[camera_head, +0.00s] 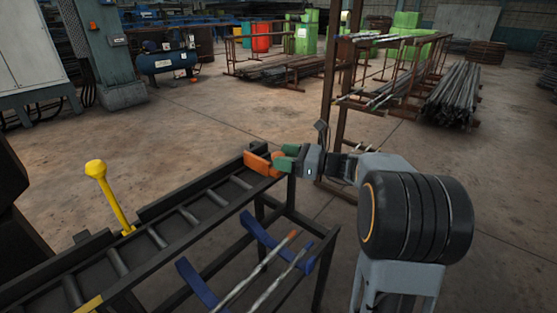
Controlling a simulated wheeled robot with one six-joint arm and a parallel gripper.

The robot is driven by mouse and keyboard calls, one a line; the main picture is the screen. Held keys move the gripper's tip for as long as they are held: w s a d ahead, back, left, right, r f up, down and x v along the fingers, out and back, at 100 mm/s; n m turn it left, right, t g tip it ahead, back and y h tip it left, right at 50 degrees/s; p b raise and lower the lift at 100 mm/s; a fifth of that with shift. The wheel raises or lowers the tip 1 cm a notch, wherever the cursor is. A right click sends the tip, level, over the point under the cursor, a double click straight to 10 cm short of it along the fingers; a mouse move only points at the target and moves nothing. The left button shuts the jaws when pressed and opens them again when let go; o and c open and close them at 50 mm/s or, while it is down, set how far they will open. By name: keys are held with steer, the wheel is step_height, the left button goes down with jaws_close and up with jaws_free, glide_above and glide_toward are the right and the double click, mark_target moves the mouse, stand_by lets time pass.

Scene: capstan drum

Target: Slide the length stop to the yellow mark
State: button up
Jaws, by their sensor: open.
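The length stop appears to be the orange block (258,163) at the far right end of the black roller track. My gripper (286,157), with green fingertips, is open just right of the orange block, at its right end. I cannot tell whether the fingertips touch the block or straddle part of it. The yellow mark (88,305) is a short yellow stripe on the track's near rail, at the bottom left, far along the track from the orange block.
A yellow lever with a round knob (97,168) stands up at the track's left side. Rollers (157,236) lie bare between block and mark. Blue brackets (262,233) hold metal rods (262,280) below the near side. A brown rack (335,110) stands behind my gripper.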

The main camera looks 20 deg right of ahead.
steer(key=shift+x, duration=1.05)
jaws_close()
